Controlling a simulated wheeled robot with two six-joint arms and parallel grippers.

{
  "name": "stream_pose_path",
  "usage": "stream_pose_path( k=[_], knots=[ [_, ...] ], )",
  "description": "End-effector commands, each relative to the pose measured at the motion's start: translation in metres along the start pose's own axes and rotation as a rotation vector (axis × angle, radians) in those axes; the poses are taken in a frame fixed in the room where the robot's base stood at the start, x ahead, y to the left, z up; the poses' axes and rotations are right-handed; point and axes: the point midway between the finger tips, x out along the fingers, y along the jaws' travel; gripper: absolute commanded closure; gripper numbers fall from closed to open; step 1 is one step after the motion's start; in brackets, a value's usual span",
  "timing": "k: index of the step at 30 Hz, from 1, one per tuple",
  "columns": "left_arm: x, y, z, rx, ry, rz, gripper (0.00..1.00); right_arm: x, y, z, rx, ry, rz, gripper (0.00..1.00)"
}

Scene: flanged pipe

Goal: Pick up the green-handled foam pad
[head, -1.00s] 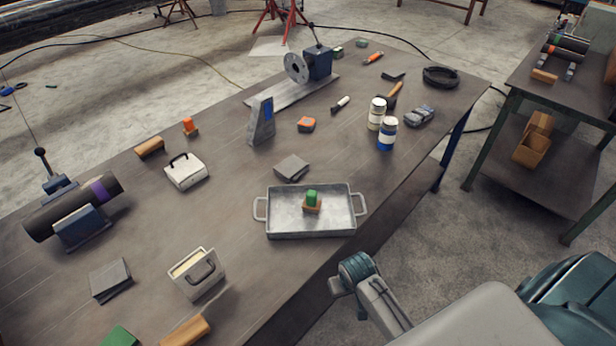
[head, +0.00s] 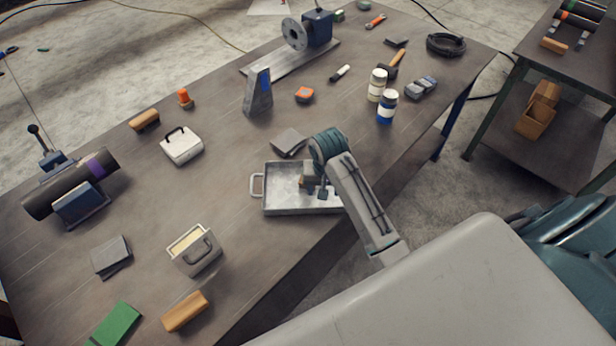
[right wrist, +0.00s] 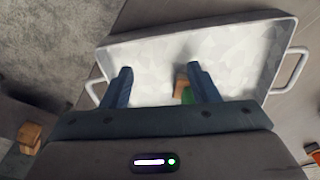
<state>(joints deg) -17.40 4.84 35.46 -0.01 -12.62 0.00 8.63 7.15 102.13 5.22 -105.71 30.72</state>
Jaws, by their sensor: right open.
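The foam pad, a tan block with a green handle, sits in the metal tray (head: 285,208). In the head view my right arm hides most of it. In the right wrist view the pad (right wrist: 181,86) shows just inside the right-hand finger, its green part partly covered by that finger. My right gripper (right wrist: 160,80) is open over the tray, with bare tray floor between the fingers on the left. It also shows in the head view (head: 314,188). I cannot tell how far above the pad the fingertips are. My left gripper is not in view.
A grey block (head: 288,142) lies just behind the tray. The table between is clear.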

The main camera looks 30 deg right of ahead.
Motion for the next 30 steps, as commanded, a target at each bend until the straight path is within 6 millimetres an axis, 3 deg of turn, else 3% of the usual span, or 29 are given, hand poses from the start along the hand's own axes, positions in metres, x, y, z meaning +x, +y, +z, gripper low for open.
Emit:
stream_pose_path(
  k=[3,6,12,22,30],
  knots=[
    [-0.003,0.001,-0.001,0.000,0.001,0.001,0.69,-0.027,-0.019,-0.040,0.096,-0.030,0.002,0.45],
    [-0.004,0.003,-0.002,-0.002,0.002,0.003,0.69,-0.045,-0.030,-0.062,0.165,-0.060,0.010,0.45],
    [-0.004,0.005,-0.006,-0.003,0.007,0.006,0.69,-0.063,-0.039,-0.081,0.231,-0.088,0.020,0.45],
    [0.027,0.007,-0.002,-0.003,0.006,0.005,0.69,-0.031,-0.039,-0.077,0.235,-0.093,0.023,0.45],
    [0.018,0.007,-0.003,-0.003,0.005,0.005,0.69,-0.006,-0.041,-0.074,0.234,-0.095,0.023,0.45]
  ],
)
